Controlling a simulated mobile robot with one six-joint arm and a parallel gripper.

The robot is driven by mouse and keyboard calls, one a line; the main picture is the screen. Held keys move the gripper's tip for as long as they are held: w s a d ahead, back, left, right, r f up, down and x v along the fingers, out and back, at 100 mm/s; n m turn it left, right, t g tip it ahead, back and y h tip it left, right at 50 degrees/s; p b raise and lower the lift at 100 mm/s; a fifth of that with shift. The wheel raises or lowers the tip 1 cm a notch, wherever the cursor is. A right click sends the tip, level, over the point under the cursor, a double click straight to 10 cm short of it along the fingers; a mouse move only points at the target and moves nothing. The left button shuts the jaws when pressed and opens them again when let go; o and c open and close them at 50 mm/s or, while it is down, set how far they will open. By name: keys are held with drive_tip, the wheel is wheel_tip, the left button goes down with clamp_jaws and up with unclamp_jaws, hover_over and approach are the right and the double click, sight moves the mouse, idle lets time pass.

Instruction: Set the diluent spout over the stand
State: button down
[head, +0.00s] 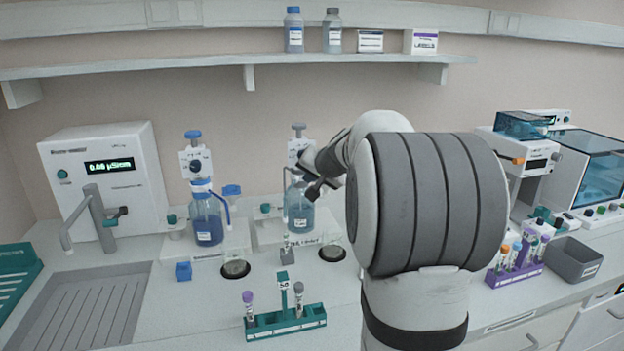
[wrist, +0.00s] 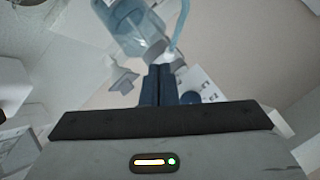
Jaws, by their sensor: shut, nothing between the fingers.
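Two bottle dispensers stand at the back of the bench. The left dispenser (head: 207,222) has a blue pump top and a blue spout tube (head: 227,208) on its right side. The right dispenser (head: 299,212) has a grey top, and a thin tube (head: 285,188) shows on its left; its base label is too small to read surely. My gripper (head: 314,190) is shut and empty at the upper right of the right bottle. In the wrist view the shut fingers (wrist: 158,72) point at a bottle (wrist: 132,30) and a pale blue tube (wrist: 178,35); whether they touch is unclear.
Round dark wells (head: 235,269) and (head: 332,253) lie before the dispensers. A green rack (head: 285,322) with tubes and a tagged post stands in front. A purple rack (head: 515,272) and grey bin (head: 574,260) are right. My arm hides the bench centre right.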

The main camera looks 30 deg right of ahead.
drive_tip(key=r+v, duration=0.1)
drive_tip(key=v, duration=1.1)
drive_tip(key=shift+w+a, duration=0.25)
drive_tip(key=shift+w, duration=0.05)
drive_tip(key=shift+r, duration=0.1)
